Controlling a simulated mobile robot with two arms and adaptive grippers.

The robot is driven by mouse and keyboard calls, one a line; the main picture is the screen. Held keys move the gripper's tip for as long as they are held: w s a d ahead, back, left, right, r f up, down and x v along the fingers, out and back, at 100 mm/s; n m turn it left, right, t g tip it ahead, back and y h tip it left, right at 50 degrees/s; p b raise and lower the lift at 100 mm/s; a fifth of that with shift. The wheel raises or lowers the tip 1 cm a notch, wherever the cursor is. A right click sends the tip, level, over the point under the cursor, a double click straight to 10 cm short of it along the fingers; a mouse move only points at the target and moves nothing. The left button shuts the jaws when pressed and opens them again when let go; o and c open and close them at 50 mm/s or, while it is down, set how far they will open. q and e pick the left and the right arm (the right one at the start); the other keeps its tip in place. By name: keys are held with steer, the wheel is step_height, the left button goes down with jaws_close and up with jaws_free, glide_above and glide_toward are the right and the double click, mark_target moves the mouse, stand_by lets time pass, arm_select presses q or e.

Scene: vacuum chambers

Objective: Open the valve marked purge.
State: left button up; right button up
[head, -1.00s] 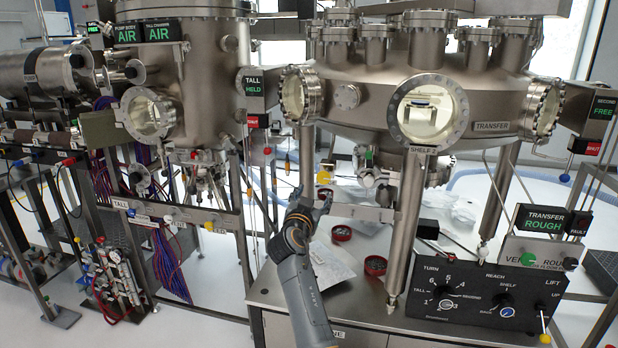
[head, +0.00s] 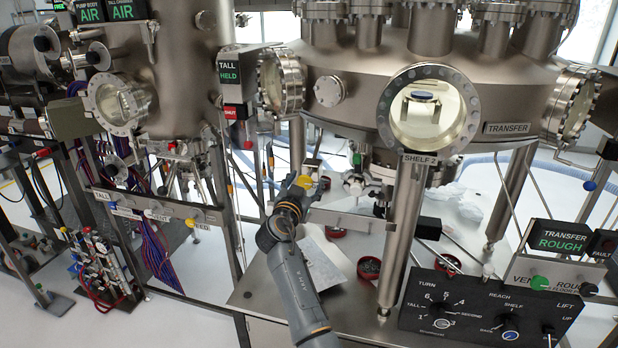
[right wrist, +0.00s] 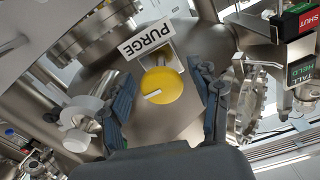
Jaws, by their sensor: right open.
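The purge valve is a round yellow knob (right wrist: 165,88) with a short white mark on its face, below a white PURGE label (right wrist: 146,38) that reads upside down in the right wrist view. My right gripper (right wrist: 166,78) is open, with one dark finger on each side of the knob. I cannot tell whether the fingers touch it. In the head view a bit of yellow knob (head: 305,182) shows at the end of my right arm, and my right gripper (head: 304,190) partly hides it. My left gripper is not in view.
A white valve-like fitting (right wrist: 82,122) stands close to the left finger. A flanged viewport (right wrist: 248,105) is to the right. In the head view, the transfer chamber (head: 350,75) rises behind the gripper, a steel leg (head: 399,235) stands to its right, and a control box (head: 480,308) is at lower right.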

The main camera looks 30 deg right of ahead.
steer(key=shift+s+a+r, duration=0.1)
steer(key=shift+a, duration=0.1)
steer(key=shift+c, duration=0.7)
steer(key=c, duration=1)
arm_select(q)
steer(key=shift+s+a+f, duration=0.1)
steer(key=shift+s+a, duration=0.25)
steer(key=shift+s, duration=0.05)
arm_select(e)
steer(key=shift+c, duration=0.2)
